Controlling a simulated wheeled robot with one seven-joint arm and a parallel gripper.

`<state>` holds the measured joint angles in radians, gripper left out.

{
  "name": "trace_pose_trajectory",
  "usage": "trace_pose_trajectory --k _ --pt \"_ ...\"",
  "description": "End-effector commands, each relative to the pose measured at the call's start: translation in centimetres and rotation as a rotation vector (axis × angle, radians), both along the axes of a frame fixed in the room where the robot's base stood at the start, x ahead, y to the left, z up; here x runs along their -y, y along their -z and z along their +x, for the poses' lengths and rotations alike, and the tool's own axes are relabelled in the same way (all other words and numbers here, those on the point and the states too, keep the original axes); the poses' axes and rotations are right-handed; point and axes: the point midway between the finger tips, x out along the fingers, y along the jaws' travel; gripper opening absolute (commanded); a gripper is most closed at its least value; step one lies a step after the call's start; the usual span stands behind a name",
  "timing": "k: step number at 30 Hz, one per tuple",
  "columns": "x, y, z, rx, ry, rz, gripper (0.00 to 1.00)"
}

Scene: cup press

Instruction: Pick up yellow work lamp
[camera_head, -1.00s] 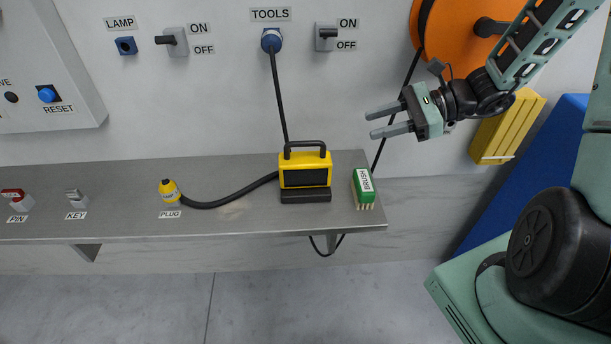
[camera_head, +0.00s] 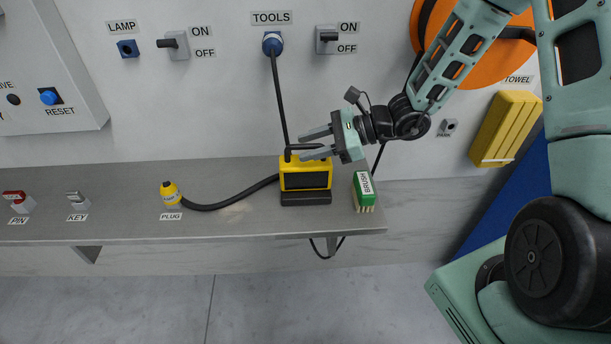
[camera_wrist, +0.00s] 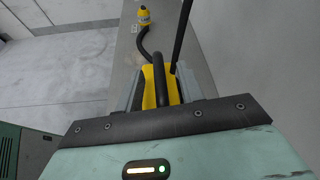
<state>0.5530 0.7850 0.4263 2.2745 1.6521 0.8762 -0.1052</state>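The yellow work lamp (camera_head: 305,176) stands upright on the grey shelf (camera_head: 235,215), with a black front panel, a black base and a black handle on top. My gripper (camera_head: 303,143) is at the lamp's handle in the head view, its fingers pointing left and apart. In the wrist view the lamp (camera_wrist: 150,95) and its handle appear between the two fingers (camera_wrist: 158,90). The fingers look open, with no clear contact on the handle. The body of my gripper hides the near part of the lamp in the wrist view.
A yellow plug (camera_head: 171,194) lies left on the shelf, joined by a black cable to the lamp. A green brush (camera_head: 364,188) stands close at the lamp's right. A black cable hangs from the blue TOOLS socket (camera_head: 272,44) behind the lamp. Shelf between plug and key (camera_head: 77,199) is clear.

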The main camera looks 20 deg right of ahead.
Motion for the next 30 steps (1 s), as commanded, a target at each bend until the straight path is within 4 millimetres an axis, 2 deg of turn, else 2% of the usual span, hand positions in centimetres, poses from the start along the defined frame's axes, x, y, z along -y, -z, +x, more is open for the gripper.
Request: trace_pose_trajectory --k 4,11,14,15,16,30 --pt "-1.18 0.47 0.46 0.000 -0.001 0.001 0.38" --pt "-1.27 0.55 0.51 0.001 0.000 0.000 0.38" --pt "-1.24 0.55 0.50 0.000 0.000 0.000 0.13" --pt "-1.24 0.55 0.50 0.000 0.000 0.000 0.02" --pt "-1.24 0.54 0.50 0.000 0.000 0.000 0.00" --pt "-1.21 0.53 0.50 0.000 0.000 0.000 0.00"
